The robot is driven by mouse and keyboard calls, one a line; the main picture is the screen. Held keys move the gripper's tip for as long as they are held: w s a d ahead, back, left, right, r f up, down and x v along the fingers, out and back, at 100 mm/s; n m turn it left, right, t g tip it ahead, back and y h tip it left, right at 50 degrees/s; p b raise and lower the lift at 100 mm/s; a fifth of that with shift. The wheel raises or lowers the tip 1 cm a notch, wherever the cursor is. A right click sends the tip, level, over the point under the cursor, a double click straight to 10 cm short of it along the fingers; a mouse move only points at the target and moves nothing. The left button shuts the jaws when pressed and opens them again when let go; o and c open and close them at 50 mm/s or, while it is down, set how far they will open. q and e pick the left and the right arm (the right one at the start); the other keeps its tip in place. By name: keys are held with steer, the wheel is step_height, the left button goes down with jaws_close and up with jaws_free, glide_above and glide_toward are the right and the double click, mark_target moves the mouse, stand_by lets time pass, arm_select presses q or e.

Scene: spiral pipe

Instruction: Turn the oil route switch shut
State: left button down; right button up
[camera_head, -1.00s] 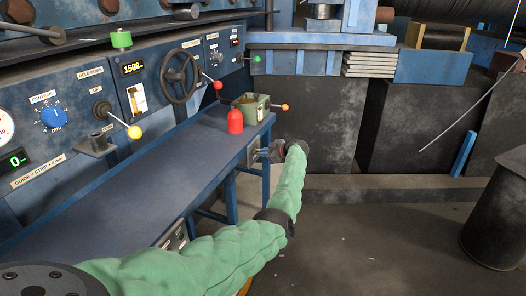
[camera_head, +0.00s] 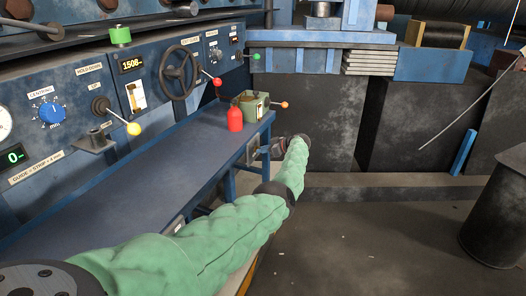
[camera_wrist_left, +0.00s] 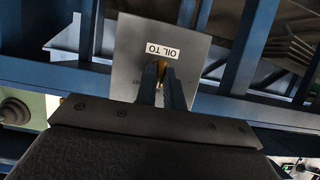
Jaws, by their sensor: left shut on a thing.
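The oil route switch (camera_wrist_left: 162,66) is a small brass-coloured piece on a grey plate (camera_wrist_left: 190,48) labelled "OIL TO", upside down in the left wrist view. My left gripper (camera_wrist_left: 163,80) is shut on the switch, and its dark fingers hide most of it. In the head view the plate (camera_head: 254,152) sits at the bench's far right end, below the top. There my left gripper (camera_head: 268,149) reaches it from the right, small and partly hidden by my green-sleeved arm. The switch's exact angle cannot be told. My right gripper is not in view.
The blue bench (camera_head: 120,190) runs along the left under a control panel with a handwheel (camera_head: 180,74) and ball-ended levers. A red bottle (camera_head: 235,118) and a green box (camera_head: 252,104) stand near its far end. The floor to the right (camera_head: 370,235) is mostly clear.

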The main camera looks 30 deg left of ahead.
arm_select(q)
steer(key=c, duration=1.5)
jaws_free()
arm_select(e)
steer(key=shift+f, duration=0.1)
arm_select(q)
steer(key=shift+w+d, duration=0.1)
steer(key=shift+d, duration=0.05)
